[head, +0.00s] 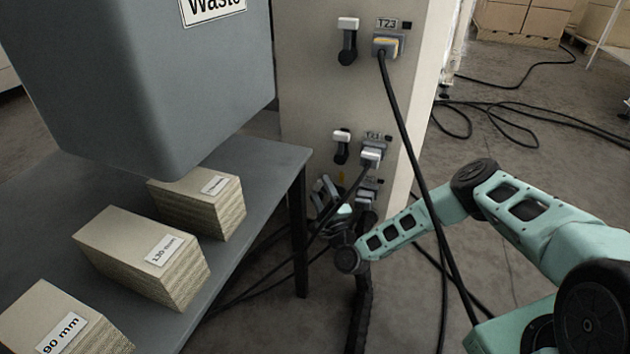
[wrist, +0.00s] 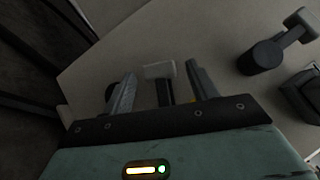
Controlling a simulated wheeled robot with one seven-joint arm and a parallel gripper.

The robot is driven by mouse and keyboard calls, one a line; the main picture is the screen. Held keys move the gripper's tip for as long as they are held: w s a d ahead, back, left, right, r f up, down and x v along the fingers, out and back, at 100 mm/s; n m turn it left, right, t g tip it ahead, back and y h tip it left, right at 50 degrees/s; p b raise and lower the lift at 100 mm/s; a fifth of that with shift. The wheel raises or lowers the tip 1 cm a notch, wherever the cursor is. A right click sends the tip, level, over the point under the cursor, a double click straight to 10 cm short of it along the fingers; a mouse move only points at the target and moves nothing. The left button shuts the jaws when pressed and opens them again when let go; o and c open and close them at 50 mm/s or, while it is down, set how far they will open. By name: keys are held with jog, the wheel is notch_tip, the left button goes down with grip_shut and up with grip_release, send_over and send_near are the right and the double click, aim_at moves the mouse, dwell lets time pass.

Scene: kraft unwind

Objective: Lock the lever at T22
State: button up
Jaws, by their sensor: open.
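A beige cabinet (head: 318,95) carries levers with pale handles beside plug sockets. The top lever (head: 347,40) is next to the T23 label (head: 387,23). A middle lever (head: 341,146) is next to a label too small to read surely. My gripper (head: 326,192) is at the lowest row, hiding most of what is there; I cannot read a T22 label. In the wrist view my gripper (wrist: 161,72) is open, its fingers either side of a lever with a pale handle (wrist: 157,70) and dark stem. Contact cannot be told. Another lever (wrist: 264,56) is at the right.
Black cables hang from the plugs (head: 385,46), one crossing in front of my arm. A grey table (head: 235,262) with stacks of kraft sheets (head: 140,255) stands left of the cabinet, below a grey Waste bin (head: 140,80). Floor at the right is partly clear, with loose cables (head: 510,115).

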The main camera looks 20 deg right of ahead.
jog(key=shift+w, duration=0.1)
grip_shut()
jog(key=shift+d+m+t+h+b, duration=0.1)
jog(key=shift+m+t+h+b, duration=0.2)
jog(key=shift+m+t+b, duration=0.6)
jog(key=shift+r+m+h+b, duration=0.1)
jog(key=shift+m+h+b, duration=0.35)
jog(key=shift+b, duration=0.3)
jog(key=shift+s+d+r+m+t+h+b, duration=0.2)
jog(key=shift+r+m+t+h+b, duration=0.15)
jog(key=shift+m, duration=0.35)
jog(key=shift+s+d+r+m+t+h+b, duration=0.15)
jog(key=shift+r+m+t+h+b, duration=0.2)
jog(key=shift+m, duration=0.3)
grip_release()
jog(key=shift+f, duration=0.1)
